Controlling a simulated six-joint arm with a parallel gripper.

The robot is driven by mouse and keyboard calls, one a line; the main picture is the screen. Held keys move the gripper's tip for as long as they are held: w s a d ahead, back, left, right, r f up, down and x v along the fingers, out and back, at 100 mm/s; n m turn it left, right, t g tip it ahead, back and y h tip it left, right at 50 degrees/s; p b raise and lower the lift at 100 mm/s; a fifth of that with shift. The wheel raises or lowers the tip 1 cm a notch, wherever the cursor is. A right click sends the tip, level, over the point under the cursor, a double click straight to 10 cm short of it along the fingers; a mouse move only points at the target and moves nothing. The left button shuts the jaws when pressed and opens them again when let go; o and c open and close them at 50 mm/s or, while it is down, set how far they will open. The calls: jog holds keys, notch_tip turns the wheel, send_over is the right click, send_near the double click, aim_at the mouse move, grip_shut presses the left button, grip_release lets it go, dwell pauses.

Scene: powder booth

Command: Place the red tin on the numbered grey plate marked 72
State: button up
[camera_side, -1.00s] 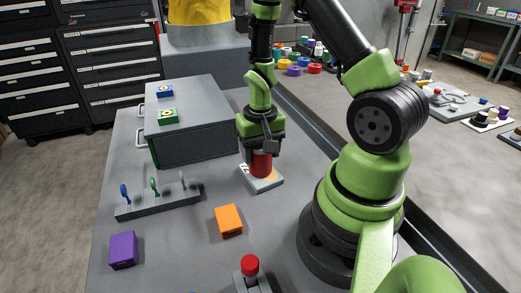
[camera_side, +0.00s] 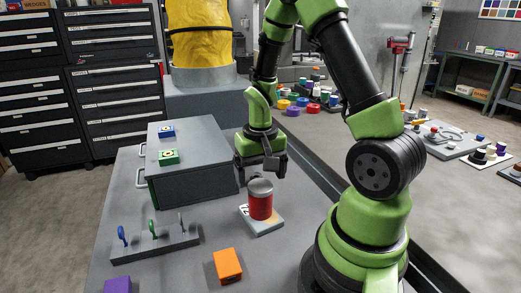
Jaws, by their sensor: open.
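The red tin (camera_side: 261,204) with a grey lid stands upright on a grey plate (camera_side: 266,229) on the bench. Part of a dark marking shows at the plate's left corner, but the number is too small and covered to read. My gripper (camera_side: 261,176) is open and empty just above the tin, its fingers clear of the lid or close to it.
An orange block (camera_side: 227,266) and a purple block (camera_side: 118,286) lie nearer.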

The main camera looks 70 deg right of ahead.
notch_tip(320, 180, up, 6)
jog(key=shift+r, duration=0.2)
jog(key=s+a+r+n+t+y, duration=0.2)
jog(key=s+a+r+n+t, duration=0.3)
jog(key=a+r, duration=0.8)
jog(key=s+r+t, duration=0.1)
jog(key=s+t, duration=0.1)
jog(key=shift+s+a, duration=0.2)
jog(key=shift+s, duration=0.1)
